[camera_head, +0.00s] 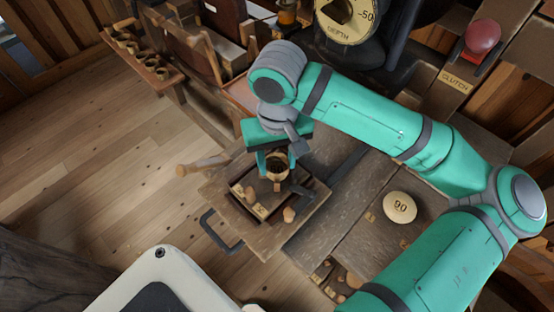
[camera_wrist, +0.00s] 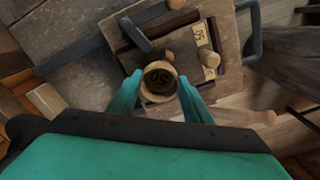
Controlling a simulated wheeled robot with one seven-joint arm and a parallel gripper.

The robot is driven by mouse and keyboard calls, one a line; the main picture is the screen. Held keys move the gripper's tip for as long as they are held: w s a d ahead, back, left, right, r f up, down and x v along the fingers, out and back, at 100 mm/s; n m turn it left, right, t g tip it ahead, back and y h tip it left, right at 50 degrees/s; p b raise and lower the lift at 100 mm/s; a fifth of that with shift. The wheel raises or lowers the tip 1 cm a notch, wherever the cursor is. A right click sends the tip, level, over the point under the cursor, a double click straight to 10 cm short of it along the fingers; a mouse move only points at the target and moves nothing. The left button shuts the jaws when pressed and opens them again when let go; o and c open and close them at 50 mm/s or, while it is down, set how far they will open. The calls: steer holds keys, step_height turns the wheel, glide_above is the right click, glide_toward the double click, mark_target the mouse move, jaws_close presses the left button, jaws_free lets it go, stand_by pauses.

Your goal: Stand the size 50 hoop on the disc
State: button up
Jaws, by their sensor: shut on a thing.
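My gripper (camera_head: 277,160) is shut on a round wooden hoop (camera_head: 278,172), held over a dark-edged tray. In the wrist view the hoop (camera_wrist: 160,96) sits between the two fingers of my gripper (camera_wrist: 160,85), and an upside-down 50 shows within its ring. Whether the hoop touches anything below is unclear. A pale round disc (camera_head: 400,207) marked 90 lies on the bench to the right, apart from my gripper.
The tray (camera_head: 308,207) holds small wooden pegs and a pale label strip, which reads 50 in the wrist view (camera_wrist: 202,34). A wooden-handled tool (camera_head: 203,165) lies left of it. Several small cups (camera_head: 140,52) stand on a far-left shelf. A red clutch knob (camera_head: 482,38) is at upper right.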

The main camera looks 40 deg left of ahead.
steer(key=o, duration=1)
steer(key=shift+s+d+f, duration=0.1)
steer(key=shift+f, duration=0.45)
step_height(320, 180, up, 9)
steer(key=shift+f, duration=0.1)
stand_by(0.6)
